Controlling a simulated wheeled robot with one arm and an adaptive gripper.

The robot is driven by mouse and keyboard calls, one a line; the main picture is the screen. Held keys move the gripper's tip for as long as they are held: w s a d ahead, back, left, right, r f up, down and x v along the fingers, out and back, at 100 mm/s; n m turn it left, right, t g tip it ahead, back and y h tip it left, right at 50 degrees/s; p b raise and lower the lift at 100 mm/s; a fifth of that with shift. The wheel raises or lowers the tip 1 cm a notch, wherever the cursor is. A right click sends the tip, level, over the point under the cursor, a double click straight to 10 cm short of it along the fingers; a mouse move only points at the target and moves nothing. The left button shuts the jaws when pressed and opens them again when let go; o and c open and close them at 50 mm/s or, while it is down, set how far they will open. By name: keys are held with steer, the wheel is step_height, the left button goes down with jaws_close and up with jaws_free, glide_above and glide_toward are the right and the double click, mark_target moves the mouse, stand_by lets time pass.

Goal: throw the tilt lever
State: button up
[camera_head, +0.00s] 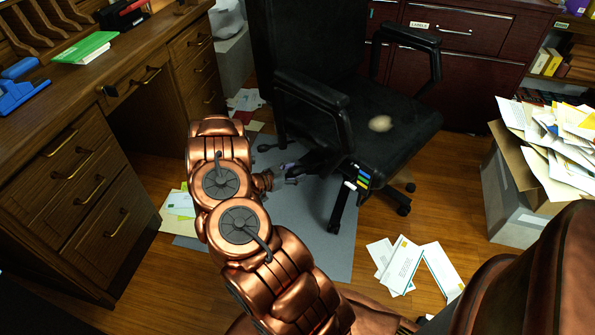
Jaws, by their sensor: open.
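A black office chair (390,105) stands at the centre, its worn seat showing a pale patch. Under the seat's near edge is a small cluster of white, green, yellow and blue parts (361,179). I cannot tell which part, if any, is the tilt lever. My copper arm reaches in from the bottom. My gripper (289,171) is small and dark in this view, open, low on the left side of the chair, close to the parts under the seat. Its fingers are hard to make out against the dark chair, and I cannot tell whether they touch anything.
A wooden desk (85,150) with drawers stands on the left. A grey mat (340,255) lies under the chair, with loose envelopes (404,264) to its right. A bin (515,200) heaped with papers stands at the right. Dark red cabinets (470,75) stand behind.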

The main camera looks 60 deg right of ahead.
steer(key=v, duration=1)
steer(key=shift+a, duration=0.15)
